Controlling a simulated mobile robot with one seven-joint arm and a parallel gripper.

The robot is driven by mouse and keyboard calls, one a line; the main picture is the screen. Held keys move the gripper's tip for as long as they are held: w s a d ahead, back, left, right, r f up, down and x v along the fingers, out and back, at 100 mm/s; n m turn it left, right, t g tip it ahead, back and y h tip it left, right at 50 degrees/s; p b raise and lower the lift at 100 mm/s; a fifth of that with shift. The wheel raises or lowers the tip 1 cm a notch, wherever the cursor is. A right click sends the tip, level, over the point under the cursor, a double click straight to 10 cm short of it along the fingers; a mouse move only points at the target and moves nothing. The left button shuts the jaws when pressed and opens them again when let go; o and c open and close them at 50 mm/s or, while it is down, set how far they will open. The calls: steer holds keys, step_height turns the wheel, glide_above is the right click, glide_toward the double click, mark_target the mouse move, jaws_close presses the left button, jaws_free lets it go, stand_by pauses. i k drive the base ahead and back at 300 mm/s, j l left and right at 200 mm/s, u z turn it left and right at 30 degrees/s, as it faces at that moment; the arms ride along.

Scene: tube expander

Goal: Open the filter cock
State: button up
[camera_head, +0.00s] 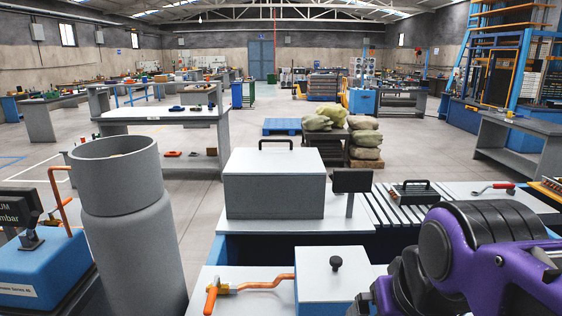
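A small cock with an orange lever handle (211,296) and a brass-coloured body (222,287) sits low in the middle of the picture; it looks like the filter cock. A copper-coloured pipe (265,283) runs from it to a pale grey box (335,279) with a black knob on its lid. The lever slants down toward the bottom edge, and I cannot tell its setting. My purple and black arm fills the lower right, to the right of the grey box and apart from the cock. I do not make out the gripper's fingers.
A tall grey cylinder (128,230) stands left of the cock. A blue unit (42,272) with a dark display is further left. A large grey box with a black handle (275,184) and a small dark screen (352,181) stand behind.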

mark_target(208, 307)
steer(key=k+j+u, duration=0.1)
steer(key=j+u, duration=0.15)
steer(key=j, duration=0.15)
steer(key=k+j+u, duration=0.1)
steer(key=j+u, duration=0.15)
steer(key=j, duration=0.2)
steer(key=i+j+z, duration=0.3)
steer(key=j+z, duration=0.15)
steer(key=j, duration=0.15)
steer(key=k+l, duration=0.3)
steer(key=k+l+u, duration=0.4)
steer(key=l, duration=0.15)
steer(key=i+j+z, duration=0.3)
steer(key=i+j, duration=0.05)
